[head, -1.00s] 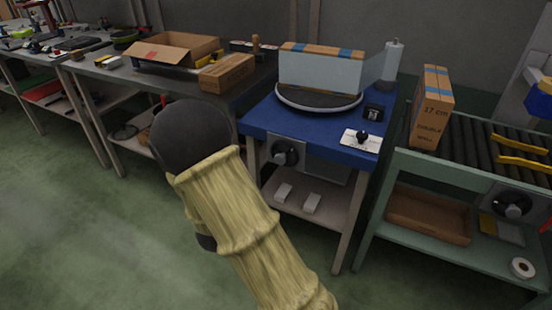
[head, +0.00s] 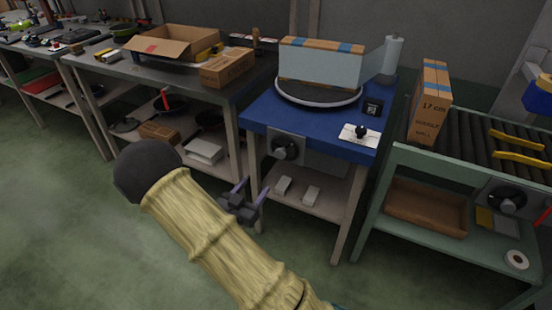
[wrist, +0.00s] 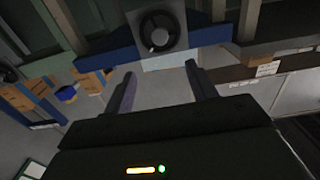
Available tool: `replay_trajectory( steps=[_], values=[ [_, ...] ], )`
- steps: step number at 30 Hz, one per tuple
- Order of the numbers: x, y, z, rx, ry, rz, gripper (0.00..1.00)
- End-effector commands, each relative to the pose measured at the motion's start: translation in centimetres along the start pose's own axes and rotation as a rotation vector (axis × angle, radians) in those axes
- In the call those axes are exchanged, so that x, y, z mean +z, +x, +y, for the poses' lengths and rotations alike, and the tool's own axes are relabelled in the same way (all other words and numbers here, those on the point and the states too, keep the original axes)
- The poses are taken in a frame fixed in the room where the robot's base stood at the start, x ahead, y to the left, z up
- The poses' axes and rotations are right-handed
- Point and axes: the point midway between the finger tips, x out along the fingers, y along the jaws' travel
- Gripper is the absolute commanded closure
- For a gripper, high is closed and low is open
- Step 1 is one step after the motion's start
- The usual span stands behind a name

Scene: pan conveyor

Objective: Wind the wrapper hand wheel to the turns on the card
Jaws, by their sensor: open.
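The hand wheel (head: 285,148) is a dark round wheel on a grey plate at the front left of the blue wrapper table (head: 262,118). It also shows at the top of the wrist view (wrist: 160,32), with a pale knob on its face. My gripper (head: 252,189) is open and empty, below and left of the wheel, apart from it. In the wrist view its two fingers (wrist: 160,72) point towards the wheel, with a gap between them. A white card (head: 350,137) lies on the table's front right under a black knob; its writing is too small to read.
A box (head: 293,79) behind clear film stands on the turntable (head: 297,100), with a film roll (head: 392,58) behind it. White blocks (head: 311,195) lie on the shelf below. The green roller conveyor (head: 430,165) on the right carries a tall carton (head: 431,105). The floor in front is clear.

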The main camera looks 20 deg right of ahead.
Motion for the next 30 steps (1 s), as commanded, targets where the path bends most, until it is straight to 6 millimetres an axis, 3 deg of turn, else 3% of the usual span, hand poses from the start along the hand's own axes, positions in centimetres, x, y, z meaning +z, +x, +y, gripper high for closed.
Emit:
replay_trajectory(
  steps=[21,30],
  values=[
    [0.1,12.6,0.1,0.002,0.001,0.001,0.43],
    [0.0,15.7,0.0,0.000,-0.001,0.000,0.43]
  ],
)
